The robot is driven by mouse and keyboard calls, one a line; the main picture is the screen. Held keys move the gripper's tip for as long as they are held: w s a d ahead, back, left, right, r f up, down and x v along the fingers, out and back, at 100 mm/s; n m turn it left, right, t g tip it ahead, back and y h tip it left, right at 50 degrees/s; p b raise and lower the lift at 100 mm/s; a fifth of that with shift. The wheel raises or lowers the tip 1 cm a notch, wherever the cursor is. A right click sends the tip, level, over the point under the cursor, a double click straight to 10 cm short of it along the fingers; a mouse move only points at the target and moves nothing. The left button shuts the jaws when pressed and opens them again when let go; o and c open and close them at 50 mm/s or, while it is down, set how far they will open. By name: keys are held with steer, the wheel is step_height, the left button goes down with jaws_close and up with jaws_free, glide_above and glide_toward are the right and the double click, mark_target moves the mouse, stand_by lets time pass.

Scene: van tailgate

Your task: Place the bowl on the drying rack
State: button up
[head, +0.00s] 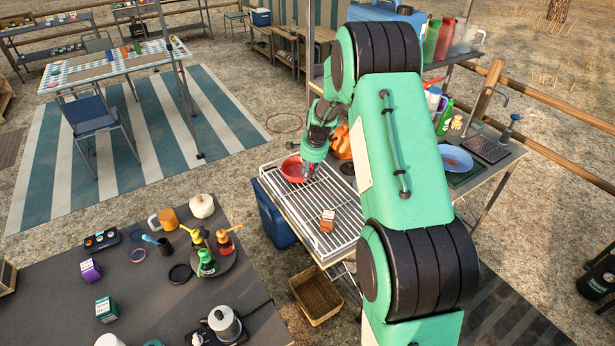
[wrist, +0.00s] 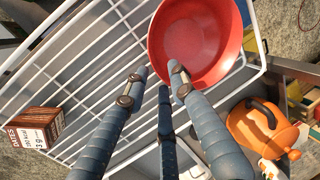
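The red bowl (head: 292,169) is at the far left corner of the white wire drying rack (head: 302,224). In the wrist view the bowl (wrist: 193,40) shows its open inside, over the corner of the rack (wrist: 92,58). My gripper (head: 307,178) is right at the bowl. In the wrist view its fingertips (wrist: 157,72) are apart, with a gap between them. The right fingertip overlaps the bowl's near rim and the left one is outside it, over the wires. Whether a finger touches the bowl, and whether the bowl rests fully on the wires, I cannot tell.
A small brown dates box (head: 327,221) stands on the rack, also in the wrist view (wrist: 35,128). An orange kettle (wrist: 262,128) is close beside the rack. A blue bin (head: 275,215) and a wicker basket (head: 316,294) stand below. Rack wires between box and bowl are clear.

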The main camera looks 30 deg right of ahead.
steer(key=p+v, duration=0.1)
steer(key=v, duration=0.8)
steer(key=shift+r, duration=0.3)
steer(key=shift+a+r, duration=0.1)
steer(key=s+a+r+n+t, duration=0.1)
steer(key=s+a+r+n, duration=0.3)
steer(key=s+a+r, duration=0.6)
steer(key=s+a+r+n, duration=0.4)
steer(key=s+a+r, duration=0.4)
steer(key=r, duration=0.5)
steer(key=s+a+r+n+t, duration=0.1)
steer(key=s+a+n, duration=0.3)
steer(key=s, duration=0.8)
steer(key=s+a+r+n, duration=0.1)
steer(key=s+a+n, duration=0.3)
steer(key=s, duration=0.7)
steer(key=a, duration=0.2)
steer(key=shift+s+a+r+t, duration=0.35)
steer(key=shift+s+t, duration=0.05)
